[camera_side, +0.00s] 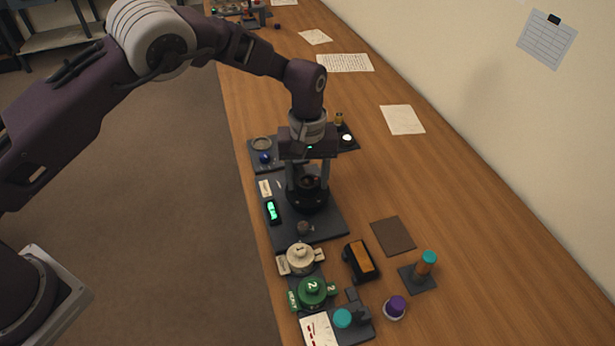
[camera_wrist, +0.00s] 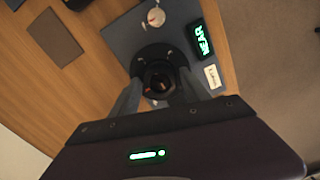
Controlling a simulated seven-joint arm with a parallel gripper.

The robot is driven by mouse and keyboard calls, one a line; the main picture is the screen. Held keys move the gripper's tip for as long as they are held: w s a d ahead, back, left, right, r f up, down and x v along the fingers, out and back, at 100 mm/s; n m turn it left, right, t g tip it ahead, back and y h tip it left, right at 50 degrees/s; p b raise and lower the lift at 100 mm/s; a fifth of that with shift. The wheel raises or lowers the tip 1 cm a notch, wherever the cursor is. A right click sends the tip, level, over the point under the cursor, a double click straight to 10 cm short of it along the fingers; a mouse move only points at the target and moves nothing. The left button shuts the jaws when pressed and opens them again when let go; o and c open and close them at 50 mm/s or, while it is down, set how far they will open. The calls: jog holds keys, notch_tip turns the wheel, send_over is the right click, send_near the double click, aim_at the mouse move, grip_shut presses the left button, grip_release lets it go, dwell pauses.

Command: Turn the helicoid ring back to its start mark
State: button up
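The black lens barrel with its helicoid ring (camera_side: 308,200) stands upright on a dark base plate (camera_side: 335,222). In the wrist view the ring (camera_wrist: 158,80) shows from above, with dark glass in its middle. My gripper (camera_side: 308,179) points straight down over it. Its two fingers stand apart on opposite sides of the ring, and in the wrist view the gripper (camera_wrist: 160,78) brackets it closely. Whether the fingertips press on the ring cannot be told. A small display (camera_wrist: 202,39) on the plate glows green and reads "NEAR"; it also shows in the side view (camera_side: 272,211). I cannot make out the start mark.
A small metallic knob (camera_side: 304,227) sits on the plate's near part. A brown mat (camera_side: 393,236) lies right. The table's right side is mostly clear.

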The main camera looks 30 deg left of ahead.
aim_at(307, 181)
jog(key=shift+o, duration=0.6)
notch_tip(307, 181, up, 7)
jog(key=shift+r, duration=0.1)
jog(key=s+a+r+m+t, duration=0.1)
jog(key=s+a+r, duration=0.25)
jog(key=r, duration=0.35)
jog(key=s+a+r+t+h, duration=0.1)
jog(key=s+a+r, duration=0.25)
jog(key=r, duration=0.25)
jog(key=s+a+r+m, duration=0.1)
jog(key=s+a+r, duration=0.2)
jog(key=s+r, duration=0.3)
jog(key=s+a+m+t, duration=0.1)
jog(key=s+a+m, duration=0.1)
jog(key=s, duration=0.8)
jog(key=s+a+m+t+y, duration=0.1)
jog(key=s+a+m+t, duration=0.1)
jog(key=s+a, duration=0.3)
jog(key=s, duration=0.4)
jog(key=shift+s+r+t, duration=0.3)
jog(key=shift+s+r, duration=0.05)
jog(key=shift+s, duration=0.05)
